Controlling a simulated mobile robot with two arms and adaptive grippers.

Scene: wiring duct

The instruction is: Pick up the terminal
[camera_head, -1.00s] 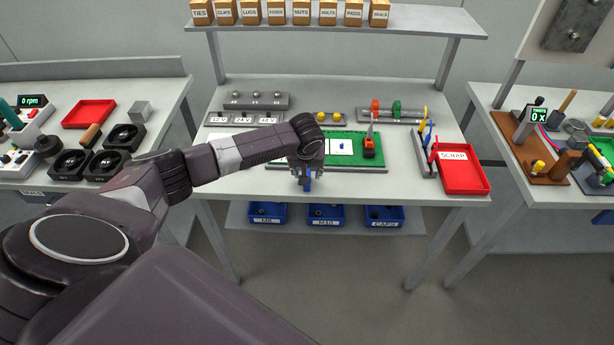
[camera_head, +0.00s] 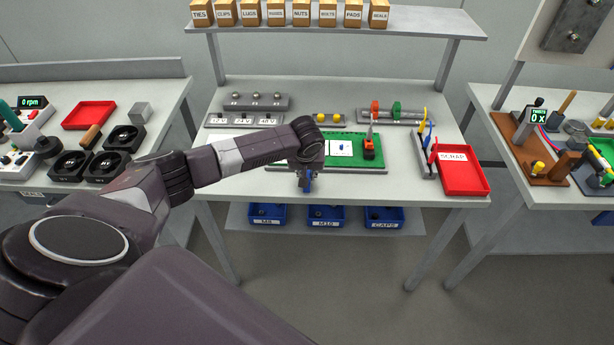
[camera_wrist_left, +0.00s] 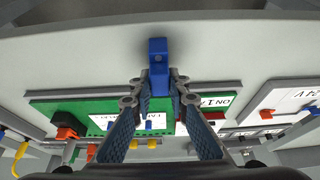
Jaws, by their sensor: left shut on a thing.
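The terminal is a small bright blue block (camera_wrist_left: 158,62). In the left wrist view it stands between the fingertips of my left gripper (camera_wrist_left: 158,92), which are closed on its sides, and its upper part sticks out beyond them. In the head view my left gripper (camera_head: 306,180) points down in front of the front edge of the green board (camera_head: 400,148); the block is small there and hard to tell from the fingers. My right gripper is in no view.
On the green board lies a white card (camera_head: 345,155) with a small blue piece, beside an orange and black tool (camera_head: 369,146). A red SCRAP tray (camera_head: 464,178) stands to the right. Blue bins (camera_head: 325,214) sit on a lower shelf. The table front is mostly clear.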

